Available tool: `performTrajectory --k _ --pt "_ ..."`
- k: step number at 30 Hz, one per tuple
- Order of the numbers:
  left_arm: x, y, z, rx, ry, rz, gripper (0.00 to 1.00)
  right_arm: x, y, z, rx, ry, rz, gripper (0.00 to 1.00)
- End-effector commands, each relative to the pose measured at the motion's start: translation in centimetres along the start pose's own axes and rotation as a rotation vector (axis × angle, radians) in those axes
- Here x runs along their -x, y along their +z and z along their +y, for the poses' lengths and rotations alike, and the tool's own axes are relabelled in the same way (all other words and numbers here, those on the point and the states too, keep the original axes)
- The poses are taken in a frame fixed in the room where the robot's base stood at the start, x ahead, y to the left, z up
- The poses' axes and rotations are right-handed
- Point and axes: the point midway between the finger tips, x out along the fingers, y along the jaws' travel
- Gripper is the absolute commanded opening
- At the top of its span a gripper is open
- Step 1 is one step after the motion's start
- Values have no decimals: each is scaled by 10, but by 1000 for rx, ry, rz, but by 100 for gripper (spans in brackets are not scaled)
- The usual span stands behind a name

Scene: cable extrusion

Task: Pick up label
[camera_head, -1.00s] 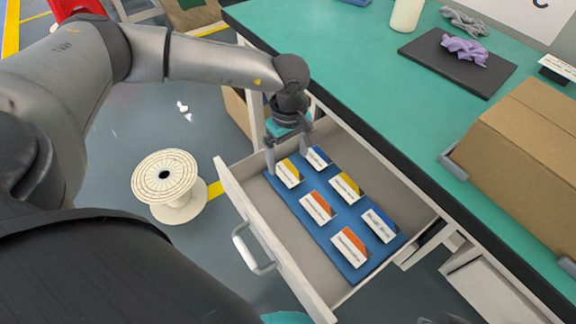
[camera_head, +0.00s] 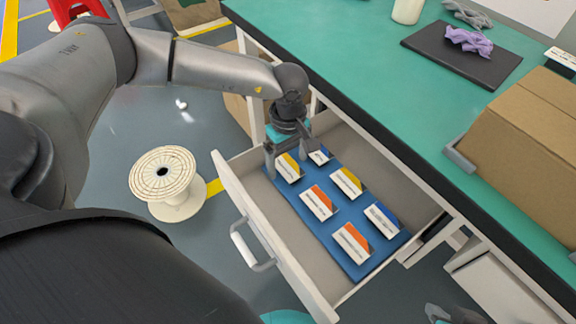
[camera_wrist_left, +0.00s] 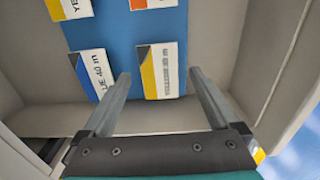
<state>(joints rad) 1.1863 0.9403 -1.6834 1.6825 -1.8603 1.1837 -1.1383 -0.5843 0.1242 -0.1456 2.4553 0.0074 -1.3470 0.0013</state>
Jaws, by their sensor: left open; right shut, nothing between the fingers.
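Several white labels with coloured corners lie in rows on a blue mat (camera_head: 292,207) in the open drawer. My left gripper (camera_head: 286,166) is open over the far end of the mat, at a yellow-cornered label (camera_head: 289,168). In the left wrist view, the open fingers (camera_wrist_left: 159,74) stand on either side of this yellow label (camera_wrist_left: 165,72), with no clear contact. A blue-cornered label (camera_wrist_left: 94,74) lies just left of the left finger there; in the head view it (camera_head: 320,156) is partly hidden by my gripper. My right gripper (camera_head: 440,313) shows only partly at the bottom edge.
The drawer's front wall (camera_head: 270,238) and handle (camera_head: 243,249) face the lower left. The green table (camera_head: 350,60) overhangs the drawer and carries a cardboard box (camera_head: 525,140) and a black pad (camera_head: 440,57). A cable spool (camera_head: 165,182) stands on the floor.

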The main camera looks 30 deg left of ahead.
Motion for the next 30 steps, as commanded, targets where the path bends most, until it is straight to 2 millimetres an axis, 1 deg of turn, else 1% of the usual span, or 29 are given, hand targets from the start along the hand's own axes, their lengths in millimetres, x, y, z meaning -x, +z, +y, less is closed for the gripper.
performTrajectory --k 13,30 --pt "-2 0 0 0 1 0 95 -1 1 0 1 0 -1 0" --pt "-2 0 0 0 1 0 31 -1 1 0 1 0 -1 0"
